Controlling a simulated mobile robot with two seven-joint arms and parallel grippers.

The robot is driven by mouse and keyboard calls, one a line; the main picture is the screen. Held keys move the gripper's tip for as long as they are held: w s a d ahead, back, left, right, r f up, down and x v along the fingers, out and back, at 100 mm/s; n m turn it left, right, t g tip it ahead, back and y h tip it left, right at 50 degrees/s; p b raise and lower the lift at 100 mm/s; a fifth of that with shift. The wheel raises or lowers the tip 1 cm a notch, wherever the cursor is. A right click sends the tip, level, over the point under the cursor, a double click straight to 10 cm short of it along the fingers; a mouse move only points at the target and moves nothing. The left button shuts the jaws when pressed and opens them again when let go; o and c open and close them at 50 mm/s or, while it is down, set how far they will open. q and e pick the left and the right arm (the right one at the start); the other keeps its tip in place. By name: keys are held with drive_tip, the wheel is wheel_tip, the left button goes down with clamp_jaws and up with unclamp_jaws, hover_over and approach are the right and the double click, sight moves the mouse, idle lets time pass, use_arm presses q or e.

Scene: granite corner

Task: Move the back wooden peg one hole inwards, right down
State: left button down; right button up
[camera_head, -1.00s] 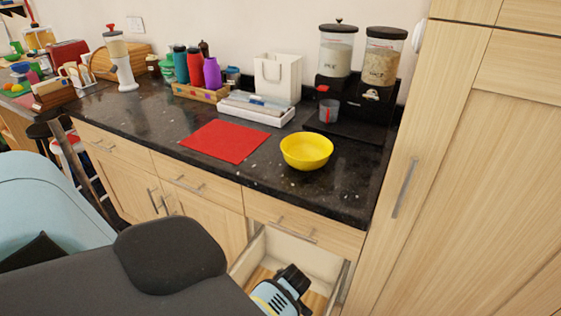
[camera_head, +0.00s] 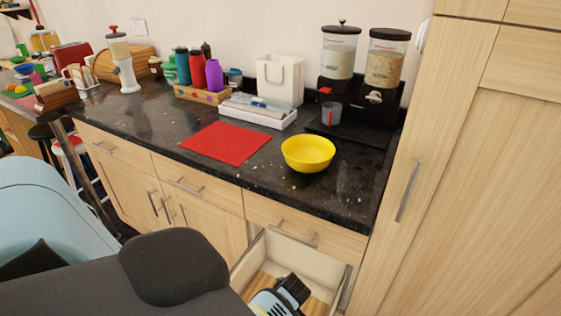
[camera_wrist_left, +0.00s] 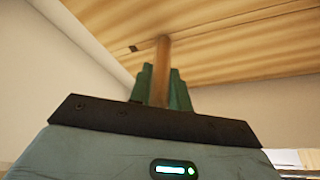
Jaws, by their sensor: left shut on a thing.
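The open drawer (camera_head: 284,244) under the counter holds a wooden pegboard base (camera_head: 262,279), and my left gripper reaches down into it. In the left wrist view, my left gripper (camera_wrist_left: 160,82) is shut on a wooden peg (camera_wrist_left: 162,56), with a green finger on each side of it. The peg's far end meets the wooden board (camera_wrist_left: 235,45); I cannot tell whether it is in a hole or only against the surface. A small dark hole (camera_wrist_left: 133,48) shows in the board to the left of the peg. In the head view the fingers and peg are hidden. My right gripper is not in view.
Pale drawer walls (camera_wrist_left: 65,60) stand close around the left gripper. Above, the dark counter (camera_head: 340,195) carries a yellow bowl (camera_head: 308,153) near its front edge and a red mat (camera_head: 225,143). A tall wooden cabinet (camera_head: 460,170) stands to the right.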

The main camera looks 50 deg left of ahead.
use_arm(q)
drive_tip(key=shift+f, duration=0.15)
drive_tip(key=c, duration=1.2)
unclamp_jaws()
drive_tip(key=shift+c, duration=0.2)
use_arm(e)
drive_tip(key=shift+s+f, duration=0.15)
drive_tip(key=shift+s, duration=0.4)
use_arm(q)
drive_tip(key=shift+d+r, duration=0.15)
drive_tip(key=shift+r, duration=0.2)
drive_tip(key=p+v, duration=0.2)
drive_tip(key=v, duration=0.5)
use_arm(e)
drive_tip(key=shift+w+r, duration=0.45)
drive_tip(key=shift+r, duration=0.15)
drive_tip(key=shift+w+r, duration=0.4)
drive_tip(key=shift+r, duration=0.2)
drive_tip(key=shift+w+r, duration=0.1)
